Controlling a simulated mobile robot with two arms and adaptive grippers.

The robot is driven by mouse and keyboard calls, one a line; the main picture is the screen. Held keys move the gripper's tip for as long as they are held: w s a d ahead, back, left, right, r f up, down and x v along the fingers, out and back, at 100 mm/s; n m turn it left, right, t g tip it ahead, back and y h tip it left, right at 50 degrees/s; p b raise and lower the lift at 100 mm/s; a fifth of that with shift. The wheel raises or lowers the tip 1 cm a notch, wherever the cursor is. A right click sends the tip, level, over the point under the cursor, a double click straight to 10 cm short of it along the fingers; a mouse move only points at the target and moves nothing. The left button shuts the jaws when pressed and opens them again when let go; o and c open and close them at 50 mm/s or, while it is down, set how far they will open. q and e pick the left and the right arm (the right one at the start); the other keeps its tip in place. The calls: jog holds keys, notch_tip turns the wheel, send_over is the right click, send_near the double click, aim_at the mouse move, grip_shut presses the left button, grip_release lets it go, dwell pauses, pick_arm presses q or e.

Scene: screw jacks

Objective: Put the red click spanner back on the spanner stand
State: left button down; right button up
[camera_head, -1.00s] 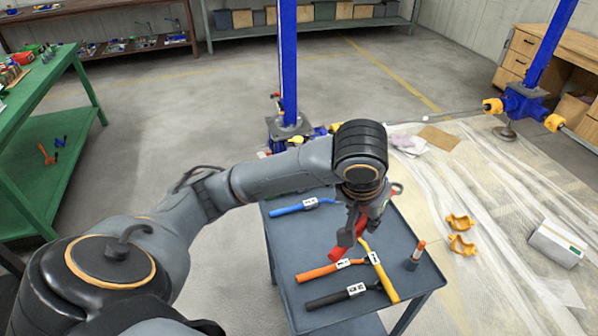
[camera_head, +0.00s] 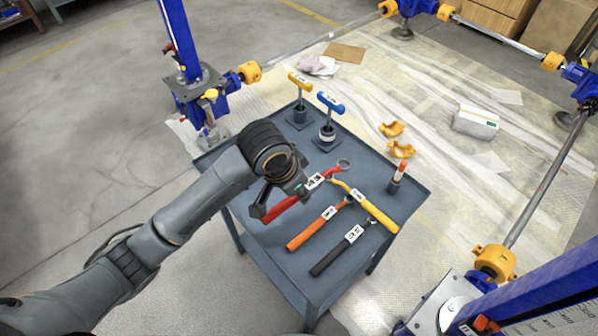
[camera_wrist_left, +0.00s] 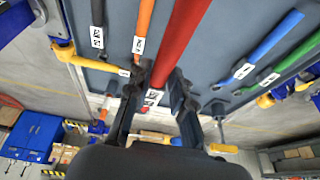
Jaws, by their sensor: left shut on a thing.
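The red click spanner (camera_head: 284,207) lies over the blue-grey table-like stand (camera_head: 272,252), its ring end pointing to the back right. My left gripper (camera_head: 282,196) is shut on it around the middle, near its white label. In the left wrist view the red handle (camera_wrist_left: 181,38) runs up from between the fingers (camera_wrist_left: 163,88). I cannot tell whether the spanner touches the top. Orange (camera_head: 312,232), black (camera_head: 338,254) and yellow (camera_head: 372,212) spanners lie on the stand in front of it. Blue (camera_wrist_left: 272,48) and green (camera_wrist_left: 298,57) ones show in the left wrist view. My right gripper is out of view.
Two T-handled tools, yellow (camera_head: 300,84) and blue (camera_head: 329,103), stand at the stand's back. An orange-topped marker (camera_head: 399,176) stands at its right. Blue screw jacks (camera_head: 192,90) with shafts surround the sheeted floor. A blue jack column (camera_head: 545,305) is close at lower right.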

pick_arm(q)
jog(key=w+a+f, duration=0.2)
jog(key=w, duration=0.1)
jog(key=w+a+f, duration=0.2)
jog(key=w+f, duration=0.1)
jog(key=w, duration=0.1)
jog(key=w+a+f, duration=0.3)
jog(key=shift+w+f+p, duration=0.15)
jog(key=shift+w+p, duration=0.15)
jog(key=shift+p, duration=0.05)
jog(key=shift+w+a+f, duration=0.1)
jog(key=shift+w+f, duration=0.2)
jog(key=shift+f, duration=0.15)
jog(key=shift+w+a+f, duration=0.1)
jog(key=shift+w+f, duration=0.05)
jog(key=shift+f, duration=1.55)
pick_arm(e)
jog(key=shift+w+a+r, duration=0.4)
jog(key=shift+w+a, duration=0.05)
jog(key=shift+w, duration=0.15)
pick_arm(q)
jog(key=shift+f, duration=0.15)
jog(key=c, duration=1.1)
grip_release()
